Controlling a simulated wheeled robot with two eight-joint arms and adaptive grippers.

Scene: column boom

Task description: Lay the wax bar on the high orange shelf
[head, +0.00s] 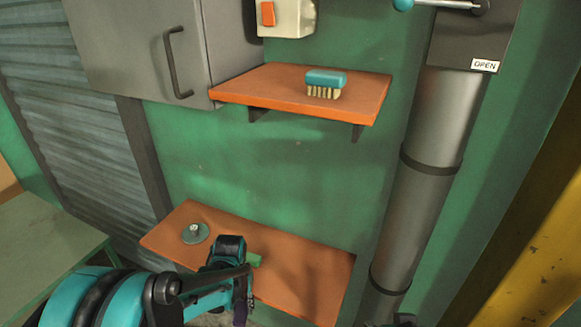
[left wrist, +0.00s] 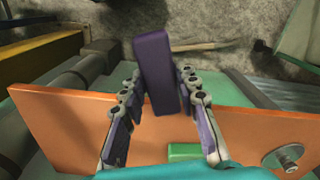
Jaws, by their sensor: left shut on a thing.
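A dark purple bar (left wrist: 160,75), which I take for the wax bar, is between the fingers of my left gripper (left wrist: 158,88) in the left wrist view. The fingers are shut on its two sides, and it sticks out past their tips. In the head view my left gripper (head: 241,290) is low, at the front of the lower orange shelf; only a small purple part of the bar (head: 240,314) shows there. The high orange shelf (head: 262,86) is above and behind it.
A teal brush (head: 325,80) stands on the high shelf, right of its middle. A grey cabinet (head: 150,50) adjoins its left end; a metal column (head: 430,150) is at right. The lower shelf (head: 310,275) holds a metal disc (head: 195,232) and a green block (head: 254,259).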

